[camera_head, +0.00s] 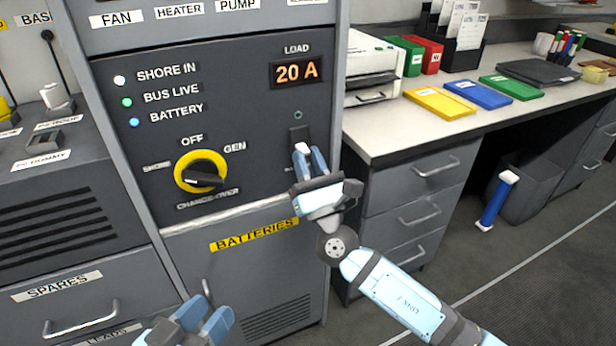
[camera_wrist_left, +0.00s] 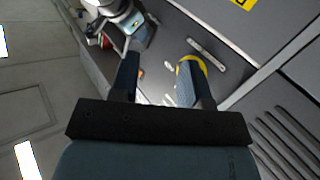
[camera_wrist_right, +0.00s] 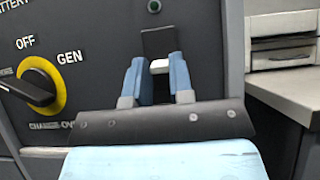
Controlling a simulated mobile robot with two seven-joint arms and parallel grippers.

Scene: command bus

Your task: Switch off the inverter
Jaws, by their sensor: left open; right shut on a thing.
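A rocker or toggle switch with a white tip (camera_head: 301,148) sits on a dark plate (camera_head: 297,133) at the right of the grey panel, below a small unlit-looking lamp (camera_head: 298,115). Its label is mostly hidden by my gripper. My right gripper (camera_head: 310,158) is at this switch, its blue fingers shut on the white tip. In the right wrist view the white tip (camera_wrist_right: 159,66) shows between the fingertips, with the dark plate (camera_wrist_right: 158,42) above. My left gripper (camera_head: 205,322) is open and empty, low in front of the cabinet.
A yellow-ringed rotary selector (camera_head: 202,172) is left of the switch. The load display (camera_head: 297,72) reads 20 A; SHORE IN, BUS LIVE and BATTERY lamps are at upper left. A desk (camera_head: 395,130) with drawers stands close on the right. A blue, white-ended object (camera_head: 495,203) leans by a bin.

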